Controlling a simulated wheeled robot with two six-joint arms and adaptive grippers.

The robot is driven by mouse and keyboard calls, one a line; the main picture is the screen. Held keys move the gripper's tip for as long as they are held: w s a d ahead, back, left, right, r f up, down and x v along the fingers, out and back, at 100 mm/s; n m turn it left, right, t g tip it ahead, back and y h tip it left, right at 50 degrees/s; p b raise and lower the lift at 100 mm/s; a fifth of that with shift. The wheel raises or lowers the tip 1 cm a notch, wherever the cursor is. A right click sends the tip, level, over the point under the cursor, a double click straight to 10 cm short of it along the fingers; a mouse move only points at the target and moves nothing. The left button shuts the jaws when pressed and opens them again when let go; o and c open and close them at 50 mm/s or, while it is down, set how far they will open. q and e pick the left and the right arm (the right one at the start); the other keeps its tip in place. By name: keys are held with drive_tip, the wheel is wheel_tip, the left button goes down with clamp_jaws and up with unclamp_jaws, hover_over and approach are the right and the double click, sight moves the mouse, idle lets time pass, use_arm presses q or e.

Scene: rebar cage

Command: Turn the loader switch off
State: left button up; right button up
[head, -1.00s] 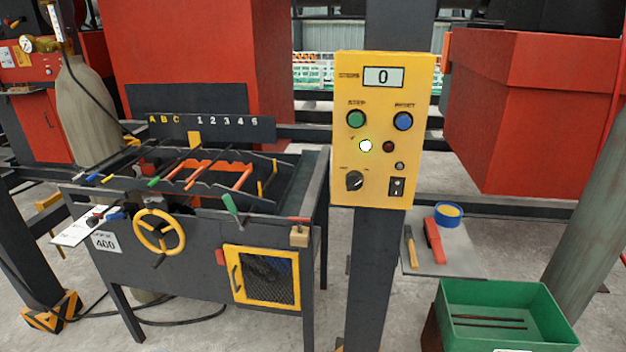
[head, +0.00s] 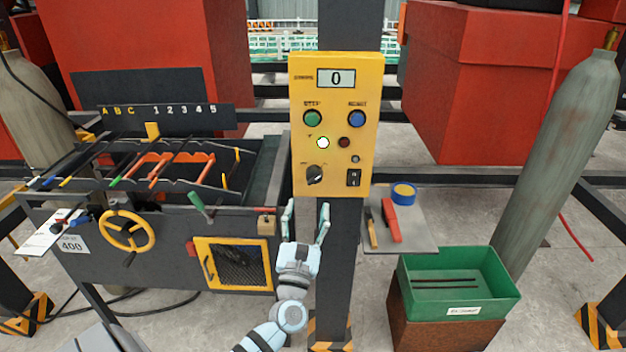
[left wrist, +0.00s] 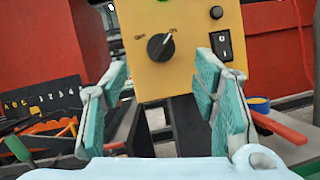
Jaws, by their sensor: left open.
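The yellow control panel (head: 335,130) stands on a dark post, with a display reading 0. At its lower left is a black rotary switch (head: 315,175), also in the left wrist view (left wrist: 160,46). At its lower right is a black rocker switch (head: 353,178), also in the left wrist view (left wrist: 222,46). I cannot read which of them is the loader switch. My right gripper is not in view.
The loader table (head: 150,240) with a yellow handwheel (head: 127,231) stands left of the post. A grey shelf (head: 415,235) with tools and a green bin (head: 460,285) are to the right. A grey cylinder (head: 565,150) stands far right.

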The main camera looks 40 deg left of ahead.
sight(313, 182)
use_arm(q)
drive_tip(key=x, duration=0.8)
drive_tip(key=shift+w, duration=0.25)
drive_tip(key=shift+s, duration=0.1)
